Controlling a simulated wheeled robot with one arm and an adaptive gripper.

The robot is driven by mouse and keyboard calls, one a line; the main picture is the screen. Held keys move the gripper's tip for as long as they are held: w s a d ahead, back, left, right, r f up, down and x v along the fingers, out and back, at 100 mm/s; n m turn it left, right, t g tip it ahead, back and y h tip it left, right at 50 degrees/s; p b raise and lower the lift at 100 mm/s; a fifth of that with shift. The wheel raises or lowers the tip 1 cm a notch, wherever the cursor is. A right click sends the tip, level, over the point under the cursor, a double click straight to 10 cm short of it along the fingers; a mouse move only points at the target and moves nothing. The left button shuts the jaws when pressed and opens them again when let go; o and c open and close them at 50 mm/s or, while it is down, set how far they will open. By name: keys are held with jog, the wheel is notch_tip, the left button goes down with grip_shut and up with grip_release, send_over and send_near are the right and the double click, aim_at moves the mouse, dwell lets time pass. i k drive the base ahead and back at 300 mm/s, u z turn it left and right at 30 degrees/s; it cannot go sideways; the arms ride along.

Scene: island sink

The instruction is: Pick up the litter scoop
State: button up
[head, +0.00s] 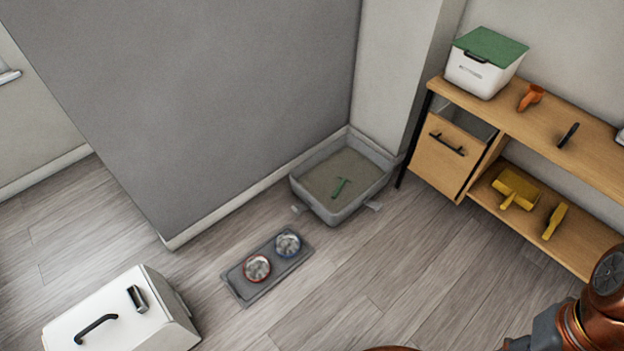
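A small green tool (340,187) with a narrow handle and a wider end lies on the grey-brown litter inside a grey litter tray (345,213). It looks like the litter scoop, though it is small in the picture. An orange scoop-shaped tool (531,97) lies on the top of the wooden shelf unit; I cannot tell exactly what it is. My copper-coloured arm shows at the bottom right, well apart from the tray. The fingers of my gripper are not in view.
The tray stands in the wall corner, left of the wooden shelf unit (590,152). A green-lidded white bin (482,75), a black tool (568,135) and a yellow dustpan (516,188) sit on the unit. A bowl mat (258,292) and white box (115,315) stand on otherwise clear floor.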

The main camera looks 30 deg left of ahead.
aim_at(343, 181)
jog(key=i, duration=2.4)
jog(key=u, duration=3.9)
jog(key=i, duration=0.1)
jog(key=u, duration=0.15)
